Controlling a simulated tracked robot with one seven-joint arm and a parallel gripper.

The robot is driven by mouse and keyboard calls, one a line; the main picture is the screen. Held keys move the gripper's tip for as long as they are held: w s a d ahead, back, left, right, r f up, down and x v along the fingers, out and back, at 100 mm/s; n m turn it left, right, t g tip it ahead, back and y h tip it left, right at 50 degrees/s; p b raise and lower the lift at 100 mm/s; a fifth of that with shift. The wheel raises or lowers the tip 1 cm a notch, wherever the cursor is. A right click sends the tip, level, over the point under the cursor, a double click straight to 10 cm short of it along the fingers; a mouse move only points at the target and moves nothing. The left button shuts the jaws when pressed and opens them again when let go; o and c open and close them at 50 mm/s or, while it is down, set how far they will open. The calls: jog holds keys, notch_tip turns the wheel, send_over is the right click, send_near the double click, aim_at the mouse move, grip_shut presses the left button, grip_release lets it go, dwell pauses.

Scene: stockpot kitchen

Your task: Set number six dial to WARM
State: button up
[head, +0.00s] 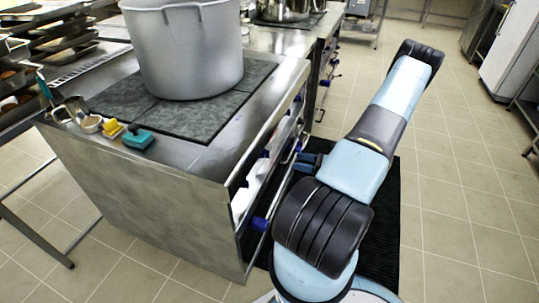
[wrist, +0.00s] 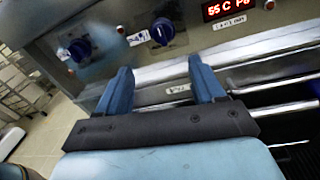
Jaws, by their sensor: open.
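Two dark blue dials show on the grey control panel in the wrist view: one at the left (wrist: 80,50) and one nearer the middle (wrist: 162,31). Each has a small white label beside it, too small to read, so I cannot tell which is number six. A red display (wrist: 229,8) right of the middle dial reads about "55 C P", with the last character unclear. My gripper (wrist: 163,72) is open and empty, its two blue fingers pointing at the panel below the middle dial, apart from both dials. The dial pointers are too blurred to read.
In the head view a large stockpot (head: 190,50) stands on the dark cooktop (head: 225,105). A teal sponge (head: 138,138) lies at the counter's near edge. Tiled floor (head: 460,200) is clear at right.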

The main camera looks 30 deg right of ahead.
aim_at(265, 154)
jog(key=shift+h, duration=0.3)
jog(key=x, duration=1.3)
jog(key=shift+w+a+f, duration=0.1)
jog(key=shift+w, duration=0.15)
jog(key=c, duration=1.1)
jog(key=shift+o, duration=0.2)
jog(key=shift+m, duration=0.6)
jog(key=m, duration=0.4)
jog(key=shift+m+t, duration=0.3)
jog(key=shift+m, duration=2.8)
jog(key=shift+t, duration=0.3)
